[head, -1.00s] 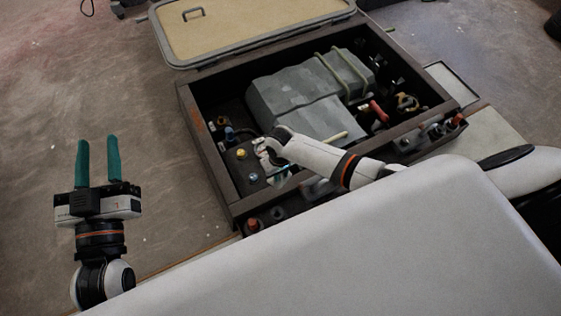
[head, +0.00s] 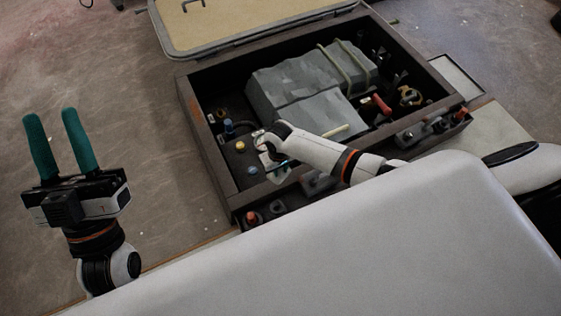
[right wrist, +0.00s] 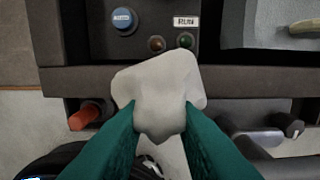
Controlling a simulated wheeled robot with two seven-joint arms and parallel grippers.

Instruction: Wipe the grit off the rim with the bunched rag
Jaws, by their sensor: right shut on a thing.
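The bunched rag (right wrist: 158,88) is a pale grey-white wad in the right wrist view. My right gripper (right wrist: 160,112) is shut on it, teal fingers on either side. The rag overlaps the dark near rim (right wrist: 255,82) of the open box; I cannot tell whether it touches. In the head view my right gripper (head: 272,165) is over the near left part of the box, and its fingers and the rag are mostly hidden. The box's brown rim (head: 201,130) also shows there. I cannot make out grit on it. My left gripper (head: 50,116) is open and empty, left of the box.
The box holds a large grey block (head: 300,90), a red-handled item (head: 382,104) and a panel with a blue button (right wrist: 124,20). A red knob (right wrist: 84,117) sits just outside the near rim. A tan lid (head: 250,22) stands open behind. The floor at left is clear.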

